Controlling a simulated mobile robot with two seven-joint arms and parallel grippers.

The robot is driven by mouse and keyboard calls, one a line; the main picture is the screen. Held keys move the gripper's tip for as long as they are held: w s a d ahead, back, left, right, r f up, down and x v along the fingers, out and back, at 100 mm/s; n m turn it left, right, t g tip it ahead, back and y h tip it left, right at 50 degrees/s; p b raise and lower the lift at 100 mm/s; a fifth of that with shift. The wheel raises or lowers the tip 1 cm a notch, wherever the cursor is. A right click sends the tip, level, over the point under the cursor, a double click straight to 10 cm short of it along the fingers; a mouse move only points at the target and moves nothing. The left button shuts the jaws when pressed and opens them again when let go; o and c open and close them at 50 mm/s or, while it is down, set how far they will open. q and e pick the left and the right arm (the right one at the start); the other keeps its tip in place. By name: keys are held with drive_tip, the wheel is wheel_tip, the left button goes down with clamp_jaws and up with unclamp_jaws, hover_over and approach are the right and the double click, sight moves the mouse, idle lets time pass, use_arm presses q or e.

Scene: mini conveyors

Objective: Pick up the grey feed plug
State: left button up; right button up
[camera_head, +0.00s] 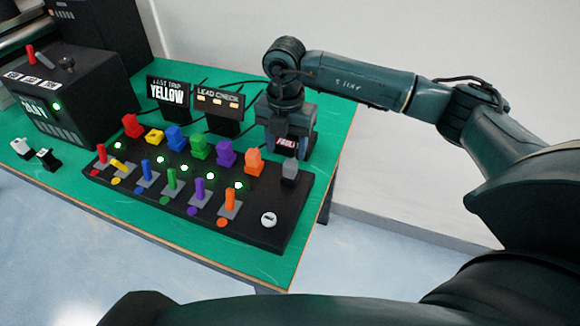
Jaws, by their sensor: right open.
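The grey feed plug (290,170) stands upright at the right end of the black panel (250,238), beside the orange plug. My right gripper (291,134) points down above and just behind the grey plug. It is open and empty, and appears apart from the plug. The exact gap between them is hard to tell. My left gripper is not in view.
A row of coloured plugs, such as the orange plug (253,162), runs left along the panel, with coloured levers and green lights in front. The green table's (255,264) right edge is near.

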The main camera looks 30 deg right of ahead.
sight(290, 163)
drive_tip(key=shift+f, duration=0.8)
drive_tip(key=shift+d+f+p, duration=0.25)
drive_tip(key=shift+f+p, duration=0.1)
drive_tip(key=shift+f, duration=1)
drive_tip(key=shift+d+f+p, duration=0.2)
drive_tip(key=shift+f+p, duration=0.1)
drive_tip(key=shift+f, duration=1.05)
drive_tip(key=shift+s, duration=0.1)
drive_tip(key=shift+c, duration=0.4)
drive_tip(key=c, duration=1)
drive_tip(key=shift+r, duration=0.1)
